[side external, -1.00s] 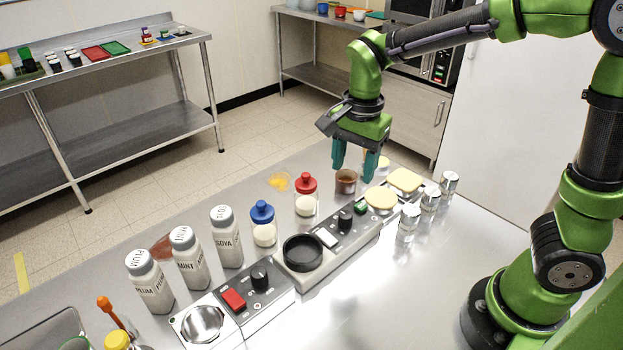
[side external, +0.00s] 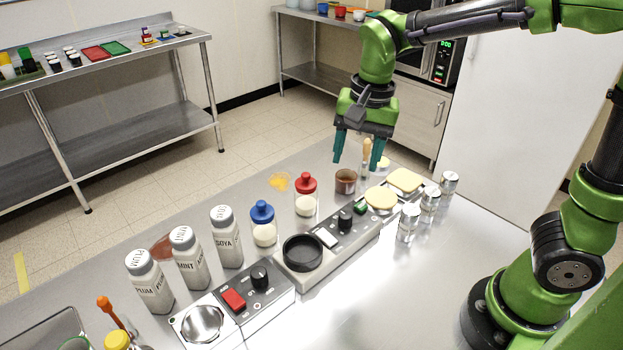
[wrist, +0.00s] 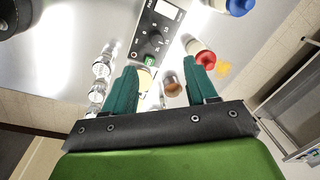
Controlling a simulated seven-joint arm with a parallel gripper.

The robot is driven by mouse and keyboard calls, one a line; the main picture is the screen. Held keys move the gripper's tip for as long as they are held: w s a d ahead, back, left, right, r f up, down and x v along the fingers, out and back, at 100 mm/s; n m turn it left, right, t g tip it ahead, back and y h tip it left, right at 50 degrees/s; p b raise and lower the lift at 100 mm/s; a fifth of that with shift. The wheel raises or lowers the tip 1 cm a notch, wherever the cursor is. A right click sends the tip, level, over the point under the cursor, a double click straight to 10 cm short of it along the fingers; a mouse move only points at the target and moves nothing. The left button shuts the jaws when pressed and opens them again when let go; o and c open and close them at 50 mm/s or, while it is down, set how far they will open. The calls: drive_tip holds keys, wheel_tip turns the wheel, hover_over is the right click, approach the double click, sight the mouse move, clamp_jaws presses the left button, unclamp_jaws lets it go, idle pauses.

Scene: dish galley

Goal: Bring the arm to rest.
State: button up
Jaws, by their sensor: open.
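My gripper (side external: 355,162) is open and empty, with its two teal fingers pointing down above the far end of the steel counter (side external: 440,262). A brown cup (side external: 345,181) stands below the fingers, and a brush-like tool with a pale handle (side external: 367,152) shows between them. In the wrist view my gripper (wrist: 164,88) has its fingers wide apart. The cup (wrist: 172,87) appears between them there, apart from both fingers.
Several shiny metal jars (side external: 408,223) stand nearest my base. A grey control unit (side external: 325,245), a blue-capped bottle (side external: 263,224), a red-capped bottle (side external: 306,195) and white labelled shakers (side external: 226,237) line the counter. The counter's near right part is clear.

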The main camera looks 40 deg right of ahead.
drive_tip(key=s+d+r+n+t, duration=0.1)
drive_tip(key=s+r+n+t, duration=0.1)
drive_tip(key=s, duration=0.3)
drive_tip(key=s+d+r+n+t+y, duration=0.1)
drive_tip(key=s+n+t, duration=0.3)
drive_tip(key=s+n, duration=0.1)
drive_tip(key=shift+s+d+r, duration=0.25)
drive_tip(key=shift+r, duration=0.1)
